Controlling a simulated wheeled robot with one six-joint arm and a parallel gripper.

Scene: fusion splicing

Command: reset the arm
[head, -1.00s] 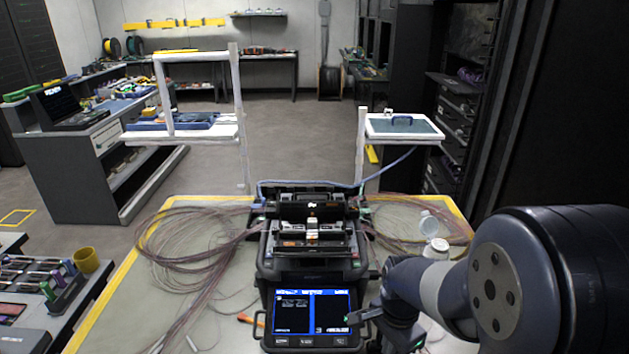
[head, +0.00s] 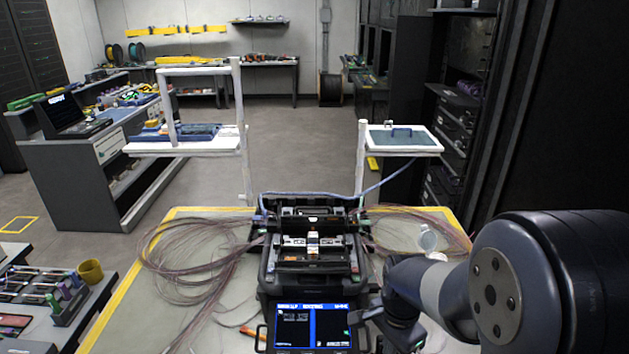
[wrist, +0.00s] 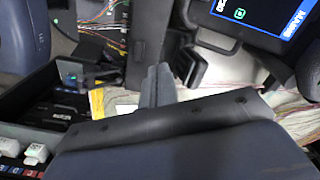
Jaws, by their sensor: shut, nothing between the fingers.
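My gripper (head: 358,316) is at the lower right of the fusion splicer (head: 310,262), beside the screen's right edge in the head view. In the wrist view its two grey fingers (wrist: 158,82) are together with nothing between them. The splicer stands on the table (head: 205,320) with its blue screen (head: 312,325) lit. Part of the screen (wrist: 262,18) also shows at the upper right of the wrist view. My arm comes in from the right and covers the table's right front part.
Loose fibre coils lie left (head: 190,255) and right (head: 405,225) of the splicer. A white round lid (head: 428,238) is close to my arm. A raised white tray (head: 405,138) stands behind. A side bench with a yellow cup (head: 91,272) is at left.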

